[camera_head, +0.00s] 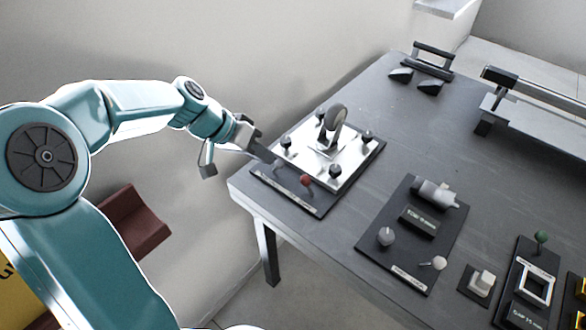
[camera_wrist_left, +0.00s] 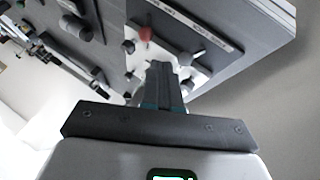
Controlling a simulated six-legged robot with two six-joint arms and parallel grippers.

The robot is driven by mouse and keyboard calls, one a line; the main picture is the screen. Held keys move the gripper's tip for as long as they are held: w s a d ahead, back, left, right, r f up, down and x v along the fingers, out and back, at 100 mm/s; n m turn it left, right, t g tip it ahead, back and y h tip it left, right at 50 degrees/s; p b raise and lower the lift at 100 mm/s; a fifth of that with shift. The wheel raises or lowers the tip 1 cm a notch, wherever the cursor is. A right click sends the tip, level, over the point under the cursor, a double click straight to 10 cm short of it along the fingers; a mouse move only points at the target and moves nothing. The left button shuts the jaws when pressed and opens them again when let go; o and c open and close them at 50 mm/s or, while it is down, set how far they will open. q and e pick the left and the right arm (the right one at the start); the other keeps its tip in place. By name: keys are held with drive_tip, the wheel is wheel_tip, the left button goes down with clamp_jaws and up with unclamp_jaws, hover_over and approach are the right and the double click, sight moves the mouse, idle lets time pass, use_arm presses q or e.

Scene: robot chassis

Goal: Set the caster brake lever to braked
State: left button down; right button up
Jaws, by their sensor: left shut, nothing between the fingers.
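The caster unit is a silver plate (camera_head: 300,150) on a dark base at the table's left corner, with an upright caster wheel (camera_head: 333,122) and several dark knobs at its corners. A lever with a red knob (camera_head: 306,180) stands at the plate's front edge, by a white label strip; the red knob also shows in the left wrist view (camera_wrist_left: 146,34). My left gripper (camera_head: 277,163) is shut and empty at the plate's left edge, to the left of the red knob and apart from it. In the left wrist view its fingers (camera_wrist_left: 160,72) point toward the plate. My right gripper is not in view.
To the right, a dark panel (camera_head: 408,250) carries a grey cylinder and knobs. A small block (camera_head: 481,281) and a panel with a green-knobbed lever (camera_head: 541,237) stand further right. A bracket (camera_head: 430,62) lies at the back. The table middle is clear.

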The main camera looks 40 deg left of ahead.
sight(307, 184)
use_arm(q)
drive_tip(key=x, duration=0.8)
drive_tip(key=shift+s+d+f, duration=0.15)
drive_tip(key=shift+d+f, duration=0.2)
drive_tip(key=shift+f, duration=0.05)
drive_tip(key=shift+w+d+f, duration=0.15)
drive_tip(key=shift+w+f, duration=0.2)
drive_tip(key=shift+s, duration=0.1)
